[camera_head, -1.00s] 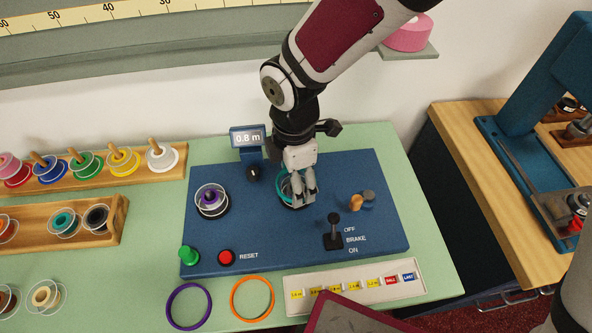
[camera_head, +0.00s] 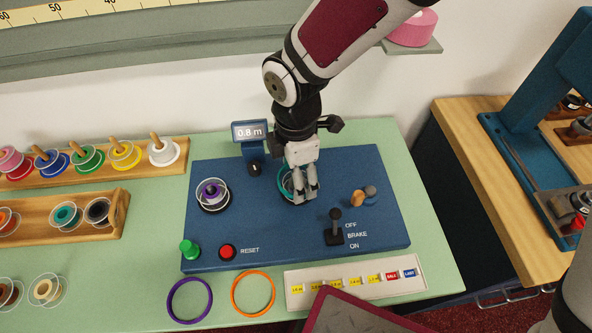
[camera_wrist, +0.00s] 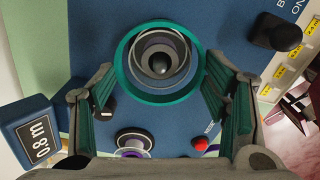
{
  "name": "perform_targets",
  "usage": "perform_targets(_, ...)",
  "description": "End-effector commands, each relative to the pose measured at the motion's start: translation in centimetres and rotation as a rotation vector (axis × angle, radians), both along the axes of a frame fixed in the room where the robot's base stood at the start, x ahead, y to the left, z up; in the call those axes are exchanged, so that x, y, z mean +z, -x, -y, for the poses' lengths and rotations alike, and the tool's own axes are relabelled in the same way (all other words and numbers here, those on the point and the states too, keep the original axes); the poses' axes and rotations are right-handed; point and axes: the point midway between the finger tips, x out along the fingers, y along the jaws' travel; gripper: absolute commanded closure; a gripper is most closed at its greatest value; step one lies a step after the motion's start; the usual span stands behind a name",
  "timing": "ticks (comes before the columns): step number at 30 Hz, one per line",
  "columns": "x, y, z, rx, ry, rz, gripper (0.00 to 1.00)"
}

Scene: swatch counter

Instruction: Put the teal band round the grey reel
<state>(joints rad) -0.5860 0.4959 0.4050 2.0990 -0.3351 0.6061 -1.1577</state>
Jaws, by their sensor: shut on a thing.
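The teal band (camera_wrist: 121,66) lies at the fingertips of my gripper (camera_wrist: 158,80), whose two fingers sit spread on opposite sides of it. In the wrist view the band encircles the grey reel (camera_wrist: 160,42), with its dark spindle tip in the middle. How far down the band sits on the reel is hard to tell. In the head view, my gripper (camera_head: 305,190) hides much of the reel, and a teal arc of the band (camera_head: 281,177) shows to its left.
On the blue base, a purple reel (camera_head: 211,191) stands left and a black brake lever (camera_head: 335,222) right. A display (camera_head: 249,131) reading 0.8 m stands behind. Purple (camera_head: 189,300) and orange (camera_head: 253,294) bands lie in front, beside a label tray (camera_head: 418,285).

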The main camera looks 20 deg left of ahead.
Motion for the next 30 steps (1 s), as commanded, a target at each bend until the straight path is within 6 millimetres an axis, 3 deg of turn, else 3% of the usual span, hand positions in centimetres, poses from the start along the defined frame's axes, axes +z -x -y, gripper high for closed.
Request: perform_targets(30, -1.1, 0.0, 0.0, 0.001, 0.000, 0.000, 0.41)
